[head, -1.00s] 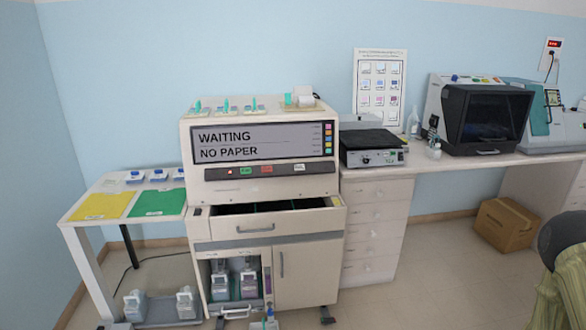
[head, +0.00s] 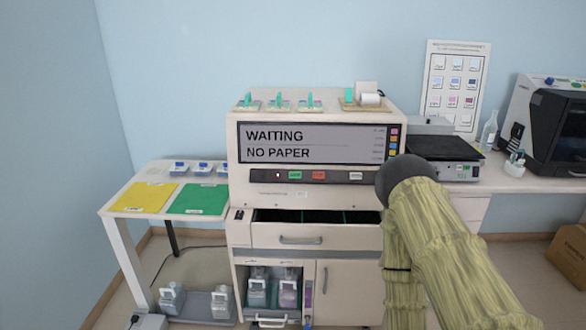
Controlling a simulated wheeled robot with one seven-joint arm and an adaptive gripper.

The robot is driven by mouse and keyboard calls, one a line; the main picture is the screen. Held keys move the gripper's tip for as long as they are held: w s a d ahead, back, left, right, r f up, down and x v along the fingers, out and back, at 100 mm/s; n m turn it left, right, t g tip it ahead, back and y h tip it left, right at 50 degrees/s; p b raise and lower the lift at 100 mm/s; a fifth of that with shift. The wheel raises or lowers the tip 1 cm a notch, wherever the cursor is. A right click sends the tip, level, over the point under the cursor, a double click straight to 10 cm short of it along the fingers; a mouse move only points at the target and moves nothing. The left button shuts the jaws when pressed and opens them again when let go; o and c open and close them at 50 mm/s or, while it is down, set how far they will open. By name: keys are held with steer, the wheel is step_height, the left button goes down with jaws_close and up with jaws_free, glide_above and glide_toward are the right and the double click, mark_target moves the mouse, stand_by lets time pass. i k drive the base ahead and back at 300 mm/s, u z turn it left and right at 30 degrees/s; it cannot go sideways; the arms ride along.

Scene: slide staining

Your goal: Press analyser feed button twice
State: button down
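The analyser (head: 320,120) is a cream cabinet-like machine against the blue wall. Its grey screen (head: 300,143) reads "WAITING" and "NO PAPER". A dark button strip below it holds a green button (head: 295,175), a red button (head: 319,175) and a white button (head: 356,176). A small red light glows at the strip's left. The button labels are too small to read, so I cannot tell which is feed. My arm, in a yellow-green sleeve with a dark rounded joint, stands in front of the analyser's right side. My gripper is not in view.
The analyser's drawer (head: 301,238) is pulled out below the buttons. A paper roll (head: 370,99) sits on top. A side table (head: 125,208) with yellow and green mats stands left. A hotplate-like device (head: 443,171) is on the right bench.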

mark_target(353, 175)
steer(key=i, duration=1.3)
steer(key=z, duration=0.8)
